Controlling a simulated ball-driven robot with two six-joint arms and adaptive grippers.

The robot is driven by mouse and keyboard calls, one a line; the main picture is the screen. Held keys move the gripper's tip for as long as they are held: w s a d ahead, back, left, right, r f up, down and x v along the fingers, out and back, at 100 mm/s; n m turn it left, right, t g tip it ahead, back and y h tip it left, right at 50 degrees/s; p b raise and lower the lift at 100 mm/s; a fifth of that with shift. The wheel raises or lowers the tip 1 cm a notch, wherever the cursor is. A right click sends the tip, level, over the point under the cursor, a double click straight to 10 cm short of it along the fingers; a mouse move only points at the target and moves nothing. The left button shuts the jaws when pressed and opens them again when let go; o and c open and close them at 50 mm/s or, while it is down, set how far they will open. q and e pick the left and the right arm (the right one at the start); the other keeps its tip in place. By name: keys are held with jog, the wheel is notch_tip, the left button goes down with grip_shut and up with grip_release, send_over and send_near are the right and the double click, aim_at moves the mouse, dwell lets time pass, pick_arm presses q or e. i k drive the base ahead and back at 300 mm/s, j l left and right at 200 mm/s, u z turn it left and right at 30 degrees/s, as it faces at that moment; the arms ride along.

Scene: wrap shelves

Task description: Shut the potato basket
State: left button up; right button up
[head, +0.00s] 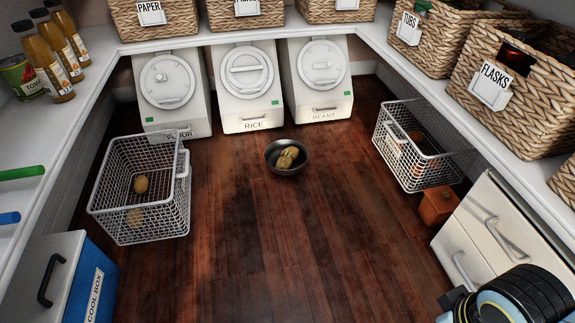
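A white wire basket (150,222) with a few potatoes (140,184) in it stands out over the floor from under the left shelf. I take it for the potato basket. Its front, with a handle (183,165), faces right, toward the middle of the floor. Neither of my grippers shows. Only a dark, banded part of my arm shows at the bottom right corner, far from the basket.
A metal bowl (288,170) holding potatoes sits on the open wooden floor. A second wire basket (400,165) stands out at the right, above a small orange-brown box (437,205).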

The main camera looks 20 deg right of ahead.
aim_at(181, 231)
jog(key=i+l, duration=0.15)
jog(key=i, duration=0.95)
